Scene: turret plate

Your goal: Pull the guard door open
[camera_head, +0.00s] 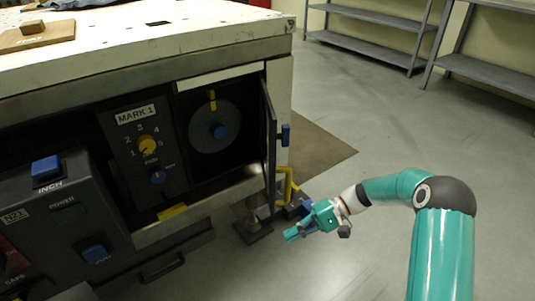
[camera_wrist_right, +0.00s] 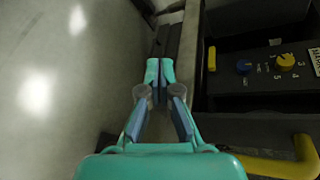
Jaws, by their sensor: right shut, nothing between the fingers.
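The guard door (camera_head: 269,140) is a thin dark panel seen almost edge-on at the right side of the cabinet's recess. It stands swung out, and its blue handle (camera_head: 285,135) sticks out to the right. My left gripper is not in view.
A yellow bar (camera_head: 291,185) stands out below the door, close to my right gripper; it also shows in the wrist view (camera_wrist_right: 280,165). The MARK 1 dial panel (camera_head: 147,150) is left of the recess. Open floor (camera_head: 380,120) lies right, with grey shelves (camera_head: 370,45) behind.

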